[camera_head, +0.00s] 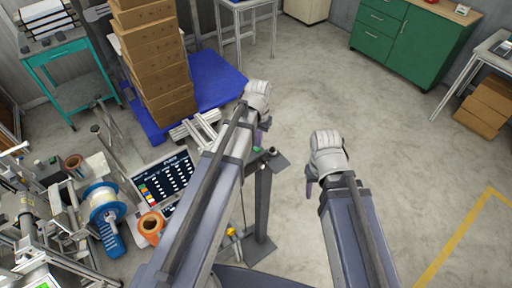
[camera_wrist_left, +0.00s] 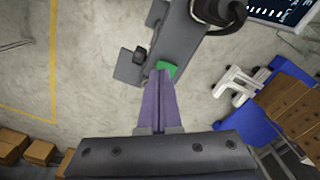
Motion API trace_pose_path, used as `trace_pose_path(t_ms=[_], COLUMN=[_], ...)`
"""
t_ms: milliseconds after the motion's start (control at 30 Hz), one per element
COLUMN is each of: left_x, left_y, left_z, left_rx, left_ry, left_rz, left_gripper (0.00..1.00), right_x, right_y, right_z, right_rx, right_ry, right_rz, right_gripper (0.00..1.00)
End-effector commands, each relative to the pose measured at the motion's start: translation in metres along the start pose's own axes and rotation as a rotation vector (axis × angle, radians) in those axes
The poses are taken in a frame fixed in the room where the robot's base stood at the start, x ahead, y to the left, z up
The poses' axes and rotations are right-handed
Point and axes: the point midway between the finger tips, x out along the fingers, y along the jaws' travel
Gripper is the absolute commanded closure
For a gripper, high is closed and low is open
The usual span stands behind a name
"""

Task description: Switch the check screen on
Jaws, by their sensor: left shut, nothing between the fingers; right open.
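My left gripper (camera_head: 264,124) is shut and empty above a grey post-mounted panel (camera_head: 268,167). In the left wrist view its closed purple fingertips (camera_wrist_left: 160,72) are at a green button (camera_wrist_left: 168,69) on that panel (camera_wrist_left: 182,45), partly covering it; I cannot tell if they touch. A black knob (camera_wrist_left: 140,54) sits beside the button. A dark screen with white text and coloured blocks (camera_head: 168,180) stands left of the post; its corner shows in the left wrist view (camera_wrist_left: 284,8). I cannot tell if it is the check screen. My right gripper (camera_head: 310,187) is open, away from the panel.
A blue spool (camera_head: 103,203) and an orange roll (camera_head: 151,223) lie near the screen. Stacked cardboard boxes (camera_head: 155,62) stand on a blue pallet (camera_head: 222,82) behind. A teal trolley (camera_head: 62,52) is at the far left, green cabinets (camera_head: 410,40) at the back right.

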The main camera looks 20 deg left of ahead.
Motion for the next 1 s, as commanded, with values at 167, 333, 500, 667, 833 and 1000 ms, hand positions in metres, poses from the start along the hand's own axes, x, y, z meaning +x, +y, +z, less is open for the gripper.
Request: trace_pose_path(t_ms=[167, 333, 500, 667, 833, 1000], left_x=[0.000, 0.001, 0.003, 0.006, 0.008, 0.011], left_y=[0.000, 0.000, 0.000, 0.000, 0.000, 0.000], left_z=[0.000, 0.000, 0.000, 0.000, 0.000, 0.000], left_rx=[0.000, 0.000, 0.000, 0.000, 0.000, 0.000], left_ry=[0.000, 0.000, 0.000, 0.000, 0.000, 0.000], left_rz=[0.000, 0.000, 0.000, 0.000, 0.000, 0.000], left_gripper=[1.00, 1.00, 1.00, 1.00, 1.00, 1.00], right_x=[0.000, 0.001, 0.003, 0.006, 0.008, 0.011], right_y=[0.000, 0.000, 0.000, -0.001, -0.001, -0.001], right_z=[0.000, 0.000, 0.000, 0.000, -0.001, -0.001], right_rx=[0.000, 0.000, 0.000, 0.000, 0.000, 0.000], right_ry=[0.000, 0.000, 0.000, 0.000, 0.000, 0.000], right_rz=[0.000, 0.000, 0.000, 0.000, 0.000, 0.000], right_gripper=[0.50, 0.50, 0.50, 0.50, 0.50, 0.50])
